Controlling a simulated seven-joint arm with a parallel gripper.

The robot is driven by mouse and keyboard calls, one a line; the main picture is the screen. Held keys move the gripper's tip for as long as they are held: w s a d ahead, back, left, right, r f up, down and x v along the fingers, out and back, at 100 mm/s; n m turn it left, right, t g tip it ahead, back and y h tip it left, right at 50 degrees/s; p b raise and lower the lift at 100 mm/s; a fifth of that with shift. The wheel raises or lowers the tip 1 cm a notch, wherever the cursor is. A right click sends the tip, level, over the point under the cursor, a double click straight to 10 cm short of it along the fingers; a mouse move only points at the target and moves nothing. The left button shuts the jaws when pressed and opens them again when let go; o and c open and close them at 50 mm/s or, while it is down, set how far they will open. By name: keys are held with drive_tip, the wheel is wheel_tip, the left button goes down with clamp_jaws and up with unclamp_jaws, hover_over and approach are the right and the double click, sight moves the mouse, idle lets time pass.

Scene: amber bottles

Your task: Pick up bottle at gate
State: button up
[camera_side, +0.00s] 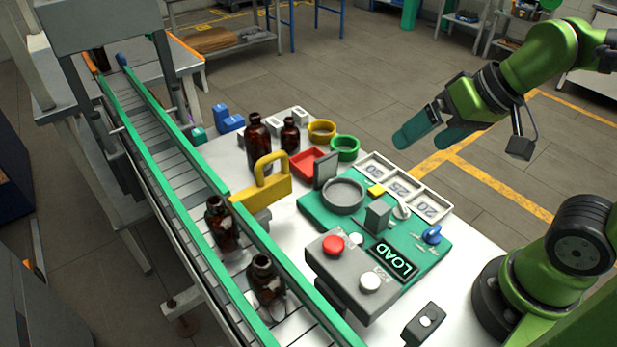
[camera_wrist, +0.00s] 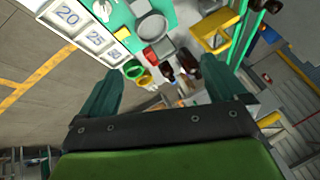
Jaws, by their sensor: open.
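A yellow gate (camera_side: 262,188) stands at the near side of the green-railed conveyor; it also shows in the wrist view (camera_wrist: 212,40). An amber bottle (camera_side: 221,226) stands upright on the conveyor beside the gate. A second amber bottle (camera_side: 265,281) stands on the belt nearer the camera. My gripper (camera_side: 416,140) is open and empty, held high to the right of the table, far from the bottles. In the wrist view its two teal fingers (camera_wrist: 158,72) are spread wide. Dark bottles (camera_wrist: 168,72) appear beyond them.
Two more amber bottles, one large (camera_side: 256,136) and one small (camera_side: 290,136), stand on the white table near a red tray (camera_side: 309,163) and yellow and green rings. A green mat (camera_side: 428,255) with a scale and a grey button box (camera_side: 350,277) lie in front.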

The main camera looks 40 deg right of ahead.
drive_tip(key=w+a+r+g, duration=0.1)
drive_tip(key=w+a+g, duration=0.1)
drive_tip(key=w+a, duration=0.35)
drive_tip(key=m+g+y, duration=0.1)
drive_tip(key=m+g, duration=0.1)
drive_tip(key=m, duration=1.8)
approach(215, 200)
drive_tip(key=x, duration=0.7)
drive_tip(key=shift+w+d, duration=0.15)
drive_tip(key=shift+x, duration=2.7)
drive_tip(key=c, duration=1.5)
